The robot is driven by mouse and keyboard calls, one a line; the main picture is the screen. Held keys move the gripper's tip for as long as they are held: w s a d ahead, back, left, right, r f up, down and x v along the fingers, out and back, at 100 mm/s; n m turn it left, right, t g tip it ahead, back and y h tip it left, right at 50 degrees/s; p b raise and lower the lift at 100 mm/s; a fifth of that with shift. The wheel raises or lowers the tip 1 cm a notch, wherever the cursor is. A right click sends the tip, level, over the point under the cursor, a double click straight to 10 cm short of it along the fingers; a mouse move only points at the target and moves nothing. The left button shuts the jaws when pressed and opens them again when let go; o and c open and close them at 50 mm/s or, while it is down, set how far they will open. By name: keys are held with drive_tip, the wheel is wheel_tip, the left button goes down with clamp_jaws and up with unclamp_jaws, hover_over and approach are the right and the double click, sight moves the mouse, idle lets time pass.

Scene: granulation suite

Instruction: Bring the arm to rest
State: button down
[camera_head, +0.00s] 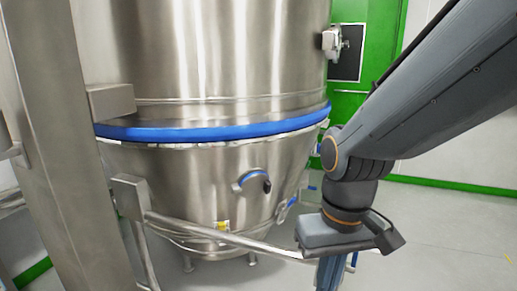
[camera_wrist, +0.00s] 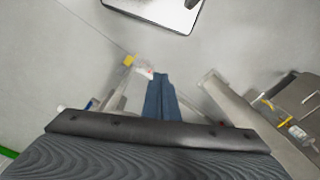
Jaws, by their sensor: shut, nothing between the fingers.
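My gripper (camera_head: 328,284) hangs from the end of my arm at the lower right of the head view, pointing down. Its blue fingers are partly cut off by the bottom edge there. In the wrist view the fingers of my gripper (camera_wrist: 160,98) are together, with nothing between them, over the grey floor. My arm reaches in from the upper right and bends down at the wrist.
A large steel vessel (camera_head: 215,60) with a blue ring (camera_head: 220,130) stands left of my gripper. A steel rail (camera_head: 230,238) runs below its cone, close to my wrist. A steel post (camera_head: 65,150) stands at left. A green door (camera_head: 375,55) is behind. Floor (camera_head: 440,240) at right is clear.

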drive_tip(key=d+r+m+p, duration=0.2)
drive_tip(key=d+r+p, duration=0.5)
drive_tip(key=p, duration=0.5)
drive_tip(key=shift+s+d+r+h+p, duration=0.15)
drive_tip(key=shift+d+h+p, duration=0.15)
drive_tip(key=shift+p, duration=0.1)
